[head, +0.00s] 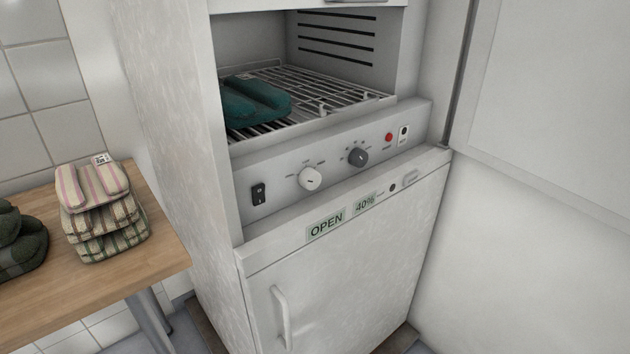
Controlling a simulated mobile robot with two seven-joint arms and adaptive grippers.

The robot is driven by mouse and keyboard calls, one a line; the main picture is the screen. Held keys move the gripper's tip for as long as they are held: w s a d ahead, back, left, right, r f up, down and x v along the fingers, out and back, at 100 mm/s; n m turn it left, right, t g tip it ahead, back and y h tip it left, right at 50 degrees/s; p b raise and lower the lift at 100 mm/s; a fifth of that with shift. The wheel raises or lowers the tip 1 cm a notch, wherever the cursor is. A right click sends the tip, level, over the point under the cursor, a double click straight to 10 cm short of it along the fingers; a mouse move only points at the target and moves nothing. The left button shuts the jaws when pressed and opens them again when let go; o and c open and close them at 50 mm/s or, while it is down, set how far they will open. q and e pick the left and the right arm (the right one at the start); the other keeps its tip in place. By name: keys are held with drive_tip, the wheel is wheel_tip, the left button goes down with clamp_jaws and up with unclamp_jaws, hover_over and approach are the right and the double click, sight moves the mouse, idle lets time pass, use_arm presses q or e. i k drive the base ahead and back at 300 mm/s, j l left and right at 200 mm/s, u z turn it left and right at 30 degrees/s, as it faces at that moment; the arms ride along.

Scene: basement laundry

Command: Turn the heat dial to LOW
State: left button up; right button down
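The cabinet's sloped control panel (275,175) sits below an open upper compartment. A white dial (310,178) is left of the panel's middle, and a dark grey dial (358,157) is to its right. Both have small markings around them, too small to read, so I cannot tell which is the heat dial or where either points. A black rocker switch (258,194) is at the panel's left end. A red light or button (388,137) and a small black-and-white control (404,134) are at the right. Neither gripper is in view.
A folded teal cloth (255,101) lies on the compartment's wire rack (345,98). A wooden table (165,250) with striped cloths (100,210) and dark green ones (20,245) stands left.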

sight(309, 178)
drive_tip(key=k, duration=1.5)
